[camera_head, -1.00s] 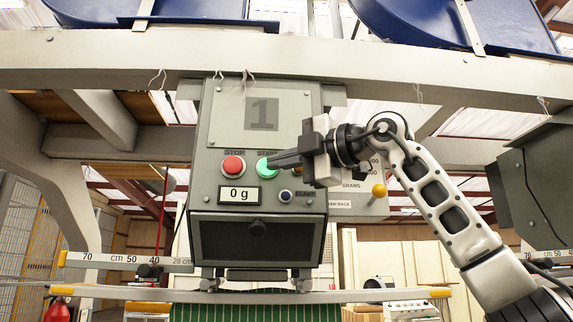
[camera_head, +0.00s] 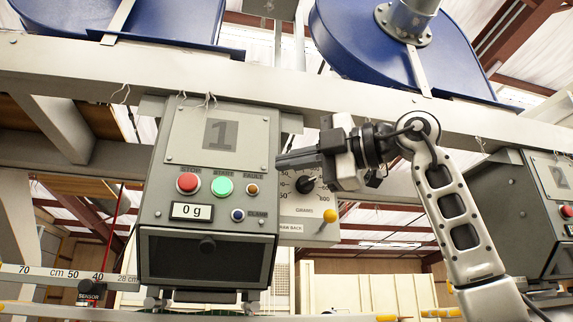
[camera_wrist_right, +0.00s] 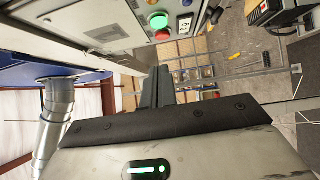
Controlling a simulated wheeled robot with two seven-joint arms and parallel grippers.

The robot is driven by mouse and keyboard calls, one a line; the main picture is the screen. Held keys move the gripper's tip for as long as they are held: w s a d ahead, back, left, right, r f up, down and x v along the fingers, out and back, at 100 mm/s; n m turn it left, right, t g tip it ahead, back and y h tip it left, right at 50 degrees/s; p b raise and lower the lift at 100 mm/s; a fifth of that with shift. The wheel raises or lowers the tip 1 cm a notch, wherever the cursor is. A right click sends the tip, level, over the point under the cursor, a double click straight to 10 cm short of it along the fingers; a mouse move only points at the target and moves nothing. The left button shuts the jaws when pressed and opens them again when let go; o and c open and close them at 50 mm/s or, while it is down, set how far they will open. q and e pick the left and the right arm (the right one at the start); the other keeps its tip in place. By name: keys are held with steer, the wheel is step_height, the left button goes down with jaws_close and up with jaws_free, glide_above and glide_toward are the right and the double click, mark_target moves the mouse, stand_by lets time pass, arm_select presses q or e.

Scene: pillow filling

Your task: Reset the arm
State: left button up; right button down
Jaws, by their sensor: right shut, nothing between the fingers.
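My right gripper (camera_head: 281,162) is shut and empty, its fingers pointing left, in front of the right side of the grey control box (camera_head: 215,120) marked 1. In the head view it appears beside the dial panel, apart from the buttons. In the right wrist view the shut fingers (camera_wrist_right: 157,75) stand below the green button (camera_wrist_right: 158,20) and red button (camera_wrist_right: 163,35). My left gripper is not seen.
The weight dial (camera_head: 307,186) and a yellow-knobbed lever (camera_head: 330,215) are right of the box. A second grey box (camera_head: 515,205) marked 2 stands further right. A beam (camera_head: 260,85) and blue hoppers (camera_head: 160,25) are above. A ruler bar (camera_head: 60,272) lies lower left.

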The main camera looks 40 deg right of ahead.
steer(key=w+a+f+n+g+y, duration=0.7)
steer(key=w+a+f, duration=0.6)
steer(key=a+f, duration=0.3)
steer(key=w+a+f+m+g+y, duration=0.1)
steer(key=w+a+f+y, duration=0.15)
steer(key=a+f, duration=0.55)
steer(key=w+a+f+m+g+y, duration=0.1)
steer(key=a+f+y, duration=0.25)
steer(key=f, duration=0.85)
steer(key=s+d+f+m+t+h, duration=0.2)
steer(key=f+m+t+h, duration=0.35)
steer(key=f+m, duration=0.65)
steer(key=s+d+f+m+t+h, duration=0.25)
steer(key=f+m+t+h, duration=0.45)
steer(key=f, duration=1)
steer(key=s+d+f+m+g+h, duration=0.2)
steer(key=s+f+g, duration=0.3)
steer(key=s+f, duration=0.5)
steer(key=s+d+f+m+g+h, duration=0.2)
steer(key=s+f+m+g, duration=0.2)
steer(key=s+f, duration=0.5)
step_height(320, 180, down, 2)
steer(key=shift+s+f+g, duration=0.1)
steer(key=shift+s+g, duration=0.25)
steer(key=shift+s, duration=0.05)
